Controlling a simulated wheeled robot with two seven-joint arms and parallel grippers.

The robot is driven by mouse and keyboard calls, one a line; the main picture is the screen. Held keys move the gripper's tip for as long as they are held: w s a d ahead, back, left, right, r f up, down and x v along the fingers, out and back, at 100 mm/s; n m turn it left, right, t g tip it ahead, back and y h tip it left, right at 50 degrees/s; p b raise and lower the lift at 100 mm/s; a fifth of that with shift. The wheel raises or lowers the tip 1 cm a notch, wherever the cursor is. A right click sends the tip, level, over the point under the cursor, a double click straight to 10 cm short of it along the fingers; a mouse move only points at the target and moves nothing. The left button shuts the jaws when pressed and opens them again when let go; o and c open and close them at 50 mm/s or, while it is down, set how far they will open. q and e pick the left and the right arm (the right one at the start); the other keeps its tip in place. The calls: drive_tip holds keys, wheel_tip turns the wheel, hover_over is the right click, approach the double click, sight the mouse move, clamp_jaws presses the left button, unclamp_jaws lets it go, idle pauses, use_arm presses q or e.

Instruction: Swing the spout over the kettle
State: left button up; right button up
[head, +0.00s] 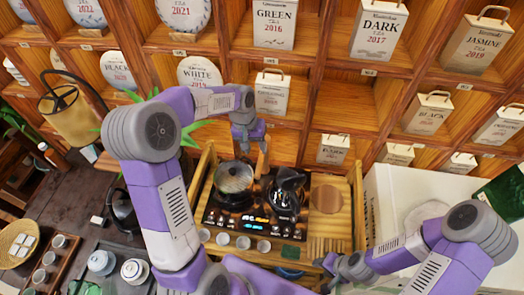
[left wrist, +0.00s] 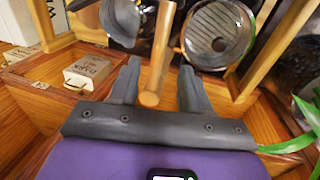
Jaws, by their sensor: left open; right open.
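A dark kettle (head: 288,190) stands on the right of the black hob, and its silvery body shows in the left wrist view (left wrist: 120,20). A wooden rod (head: 263,162), which may be the spout or its handle, rises behind the hob between kettle and glass pot. My left gripper (head: 249,142) is beside the rod, high over the back of the hob. In the left wrist view its open fingers (left wrist: 158,85) stand either side of the rod (left wrist: 158,55); I cannot tell whether they touch it. My right gripper (head: 338,268) is open and empty, low near the tray's front right.
A lidded glass pot (head: 234,178) stands on the hob's left. Small cups (head: 243,243) line its front. A wooden shelf (head: 345,103) with tea boxes rises close behind. A white box (head: 395,200) stands at right; a dark kettle (head: 121,212) and tea ware at left.

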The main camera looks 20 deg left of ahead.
sight(260, 160)
use_arm(q)
drive_tip(key=f, duration=0.3)
drive_tip(key=d+f, duration=0.1)
drive_tip(key=f, duration=0.1)
drive_tip(key=shift+w+f, duration=0.3)
drive_tip(key=shift+w, duration=0.1)
drive_tip(key=shift+s+d+f, duration=0.1)
drive_tip(key=shift+s+f, duration=0.1)
drive_tip(key=shift+f, duration=0.2)
drive_tip(key=shift+w, duration=0.15)
drive_tip(key=shift+c, duration=0.3)
clamp_jaws()
